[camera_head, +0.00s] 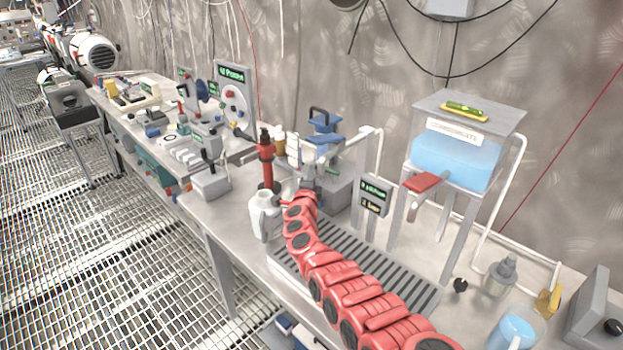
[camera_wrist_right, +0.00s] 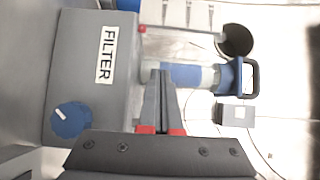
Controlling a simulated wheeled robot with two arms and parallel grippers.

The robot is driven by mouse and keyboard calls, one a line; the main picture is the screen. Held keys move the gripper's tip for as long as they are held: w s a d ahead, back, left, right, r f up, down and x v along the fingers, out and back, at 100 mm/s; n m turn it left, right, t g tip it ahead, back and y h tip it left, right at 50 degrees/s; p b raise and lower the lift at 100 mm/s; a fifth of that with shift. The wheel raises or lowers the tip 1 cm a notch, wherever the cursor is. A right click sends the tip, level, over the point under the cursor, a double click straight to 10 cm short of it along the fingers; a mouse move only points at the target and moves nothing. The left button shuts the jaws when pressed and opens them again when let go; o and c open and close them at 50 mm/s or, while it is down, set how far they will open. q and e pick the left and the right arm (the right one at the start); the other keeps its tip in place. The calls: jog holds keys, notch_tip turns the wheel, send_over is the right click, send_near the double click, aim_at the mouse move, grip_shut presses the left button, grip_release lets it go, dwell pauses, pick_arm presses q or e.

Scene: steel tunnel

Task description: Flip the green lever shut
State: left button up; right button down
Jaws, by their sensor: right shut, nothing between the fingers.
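The right gripper (camera_head: 308,180) is at the end of my red arm, beside a grey filter unit (camera_head: 337,192) on the bench. Its fingers are shut and empty in the right wrist view (camera_wrist_right: 160,78), their tips overlapping a clear and blue cylinder (camera_wrist_right: 195,75) in the picture; I cannot tell whether they touch it. The cylinder joins the grey box labelled FILTER (camera_wrist_right: 70,65) and has a dark blue handle (camera_wrist_right: 245,77) at its far end. A small green part (camera_head: 331,171) shows by the gripper, but I cannot tell whether it is the green lever. My left gripper is not in view.
A white jug (camera_head: 263,218) and a red post (camera_head: 265,160) stand left of the gripper. A slotted drain grate (camera_head: 385,268) lies under my arm. A water tank (camera_head: 455,160) on legs stands at the right. A small display (camera_head: 373,195) stands near the gripper.

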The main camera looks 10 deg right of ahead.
jog(key=shift+w, duration=0.1)
dwell(0.6)
jog(key=p+v, duration=0.4)
jog(key=v, duration=1.3)
jog(key=shift+s, duration=0.25)
